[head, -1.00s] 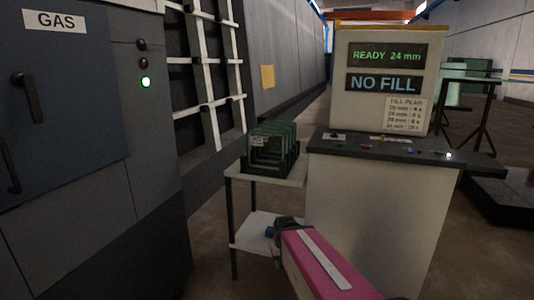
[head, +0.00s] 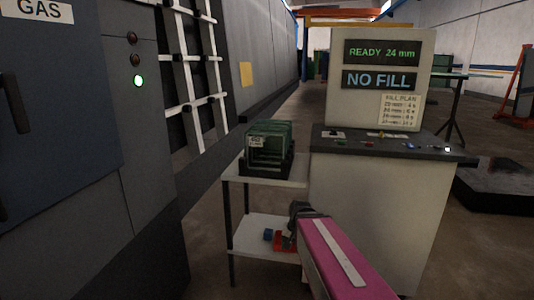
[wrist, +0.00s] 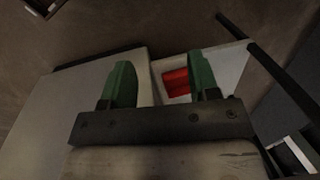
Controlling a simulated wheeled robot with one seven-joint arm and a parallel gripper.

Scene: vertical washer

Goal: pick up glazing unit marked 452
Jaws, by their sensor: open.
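Several green-edged glazing units (head: 269,137) stand upright in a dark rack (head: 286,171) on the upper shelf of a small white stand, in the head view. The front unit carries a small white label (head: 256,141), too small to read, so I cannot tell which unit is marked 452. My gripper (wrist: 160,82) shows two green fingers spread apart with nothing between them. In the head view it is at the end of my pink arm, lower than the rack and to its right, apart from the units.
The stand's upper shelf (head: 236,170) adjoins a white console (head: 365,215) with a NO FILL display (head: 380,81). Red and blue items (head: 284,240) lie on the lower shelf. A grey GAS cabinet (head: 60,120) stands left. Open floor lies between cabinet and stand.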

